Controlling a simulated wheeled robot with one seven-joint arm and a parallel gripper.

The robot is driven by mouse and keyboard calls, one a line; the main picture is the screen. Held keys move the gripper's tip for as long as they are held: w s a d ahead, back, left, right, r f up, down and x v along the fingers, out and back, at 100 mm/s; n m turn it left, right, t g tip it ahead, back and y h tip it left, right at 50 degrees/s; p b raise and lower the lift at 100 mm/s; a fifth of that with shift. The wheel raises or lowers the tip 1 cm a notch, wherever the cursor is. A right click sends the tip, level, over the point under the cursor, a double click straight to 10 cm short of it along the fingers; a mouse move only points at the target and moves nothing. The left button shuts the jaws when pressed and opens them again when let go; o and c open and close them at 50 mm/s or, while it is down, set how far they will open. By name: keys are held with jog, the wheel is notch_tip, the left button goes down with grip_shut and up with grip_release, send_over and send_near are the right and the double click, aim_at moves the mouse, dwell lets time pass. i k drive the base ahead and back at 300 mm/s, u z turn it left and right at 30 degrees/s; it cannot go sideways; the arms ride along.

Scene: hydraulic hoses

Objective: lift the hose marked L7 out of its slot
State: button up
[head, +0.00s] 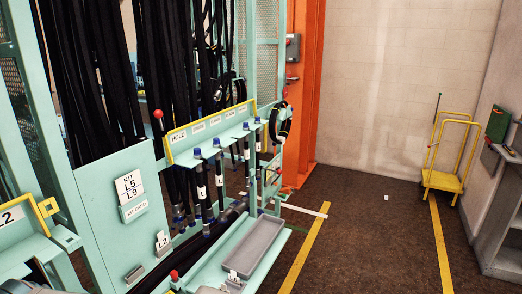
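Several black hoses with blue caps hang upright in a row in slots of a pale green holder (215,146) with a yellow-edged label strip. Two nearer ones, the left hose (201,190) and the hose beside it (219,178), carry white tags starting with "L". Two more, a third hose (247,152) and a fourth hose (258,142), hang farther right. The digits on their tags are too small to read, so I cannot tell which is L7. The first label on the strip reads "HOLD". My gripper is not in view.
A green panel (118,200) reads "KIT L5 L9". A grey tray (250,247) sits on a ledge below the hoses. Black straps or hoses (175,60) hang densely behind. An orange column (305,100) and yellow step cart (443,178) stand beyond. The brown floor (365,240) at right is mostly clear.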

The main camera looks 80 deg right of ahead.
aim_at(257, 142)
jog(key=z, duration=3.35)
jog(key=k, duration=1.1)
jog(key=z, duration=0.9)
jog(key=i, duration=2.05)
jog(key=u, duration=0.5)
jog(key=i, duration=1.55)
jog(key=u, duration=0.95)
jog(key=i, duration=1.2)
jog(key=u, duration=1)
